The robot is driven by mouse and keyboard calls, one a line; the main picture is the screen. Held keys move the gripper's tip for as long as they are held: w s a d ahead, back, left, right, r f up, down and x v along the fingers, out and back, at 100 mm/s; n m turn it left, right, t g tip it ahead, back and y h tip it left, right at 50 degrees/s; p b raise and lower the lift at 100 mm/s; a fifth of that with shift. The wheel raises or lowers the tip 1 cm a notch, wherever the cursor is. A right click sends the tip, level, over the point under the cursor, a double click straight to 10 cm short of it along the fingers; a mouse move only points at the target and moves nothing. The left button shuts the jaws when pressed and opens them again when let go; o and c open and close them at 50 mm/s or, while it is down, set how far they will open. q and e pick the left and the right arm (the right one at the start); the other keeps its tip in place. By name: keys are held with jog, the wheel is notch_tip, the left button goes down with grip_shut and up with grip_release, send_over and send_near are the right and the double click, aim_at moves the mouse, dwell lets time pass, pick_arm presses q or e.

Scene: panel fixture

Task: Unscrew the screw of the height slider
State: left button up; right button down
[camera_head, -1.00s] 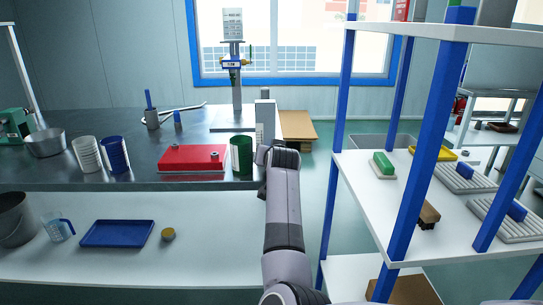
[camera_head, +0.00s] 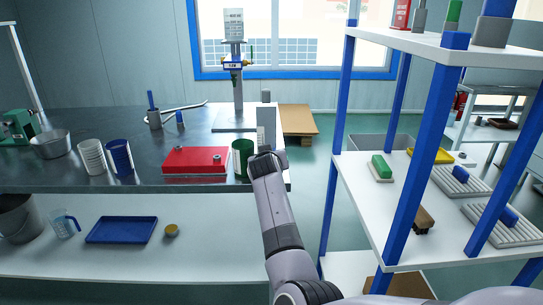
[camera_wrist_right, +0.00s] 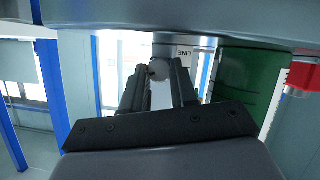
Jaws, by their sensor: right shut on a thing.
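My right arm reaches to the right end of the steel bench, and its gripper is hidden behind the wrist in the head view. In the right wrist view my right gripper (camera_wrist_right: 156,82) is shut on a small round grey knob (camera_wrist_right: 160,68), in front of a pale upright part. I cannot tell for sure whether this knob is the slider's screw. In the head view a grey upright block with a pale label plate (camera_head: 261,137) stands just beyond my wrist. A post with a blue-labelled slider (camera_head: 233,66) stands farther back. My left gripper is out of view.
A green cylinder (camera_head: 243,157) stands close beside my right wrist, with a red box (camera_head: 195,160) to its left. A white and a blue cup (camera_head: 119,157) stand farther left. A blue-posted shelf rack (camera_head: 408,190) stands close on the right.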

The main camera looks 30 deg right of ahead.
jog(key=shift+n+h, duration=0.3)
jog(key=shift+n, duration=0.1)
dwell(0.4)
jog(key=c, duration=0.9)
grip_release()
jog(key=shift+w+f, duration=0.1)
